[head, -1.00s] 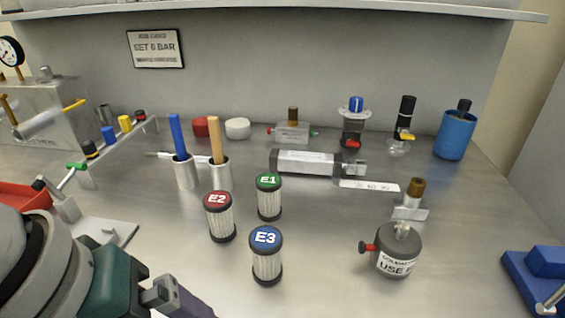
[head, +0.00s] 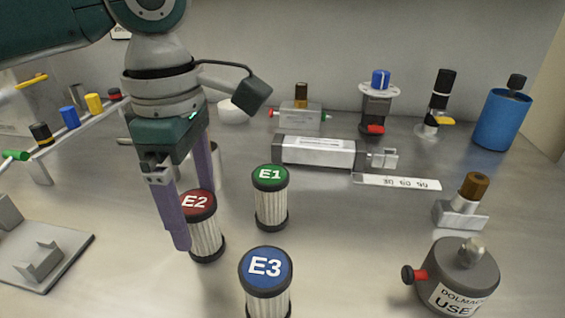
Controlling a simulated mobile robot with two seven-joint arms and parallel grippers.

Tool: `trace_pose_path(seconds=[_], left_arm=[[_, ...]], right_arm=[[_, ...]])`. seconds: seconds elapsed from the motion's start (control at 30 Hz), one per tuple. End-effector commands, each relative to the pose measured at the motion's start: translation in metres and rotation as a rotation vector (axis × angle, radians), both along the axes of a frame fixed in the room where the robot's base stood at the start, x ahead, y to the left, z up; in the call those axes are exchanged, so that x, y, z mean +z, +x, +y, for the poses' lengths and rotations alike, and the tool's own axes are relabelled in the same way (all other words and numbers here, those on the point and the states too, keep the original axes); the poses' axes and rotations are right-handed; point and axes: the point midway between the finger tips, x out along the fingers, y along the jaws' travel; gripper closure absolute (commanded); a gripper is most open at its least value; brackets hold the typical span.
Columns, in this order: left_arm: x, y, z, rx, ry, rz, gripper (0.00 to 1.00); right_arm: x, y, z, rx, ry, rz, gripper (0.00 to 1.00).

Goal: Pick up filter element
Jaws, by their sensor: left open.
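Three upright filter elements with white pleated sides and black rims stand on the metal bench. The one with the red cap, E2 (head: 207,235), is at the left. The one with the green cap, E1 (head: 271,205), is behind and to the right. The one with the blue cap, E3 (head: 266,282), is nearest and cut by the bottom edge. My left gripper (head: 193,218) points down with its purple fingers apart at E2. One finger shows in front of E2's left side; the other is partly hidden behind E2. I cannot tell whether they touch it. My right gripper is not in view.
A grey cylinder (head: 318,151) and a strip label (head: 396,182) lie behind E1. A round grey canister (head: 462,280) and a brass-topped fitting (head: 465,202) stand at right. A rail with coloured knobs (head: 78,129) is at left. Bench between E3 and the canister is clear.

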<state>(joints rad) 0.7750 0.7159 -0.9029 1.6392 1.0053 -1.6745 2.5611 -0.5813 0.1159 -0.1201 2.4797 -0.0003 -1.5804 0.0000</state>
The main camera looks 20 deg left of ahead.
Motion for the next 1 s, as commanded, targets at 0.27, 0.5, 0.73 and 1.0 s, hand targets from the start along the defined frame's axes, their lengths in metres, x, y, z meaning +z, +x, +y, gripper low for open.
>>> trace_pose_path(seconds=[0.27,0.5,0.73,1.0], left_arm=[[-0.041,-0.001,-0.002,-0.002,0.001,0.001,0.06],[-0.053,-0.001,-0.002,-0.004,0.001,-0.002,0.06],[-0.052,-0.001,-0.002,-0.004,0.001,-0.002,0.18],[-0.052,-0.001,-0.002,-0.004,0.001,-0.002,0.48]], right_arm=[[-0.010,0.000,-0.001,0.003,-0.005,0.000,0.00],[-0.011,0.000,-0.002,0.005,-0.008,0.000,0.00],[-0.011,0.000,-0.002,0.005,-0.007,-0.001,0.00],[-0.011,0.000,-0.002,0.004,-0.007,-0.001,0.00]])
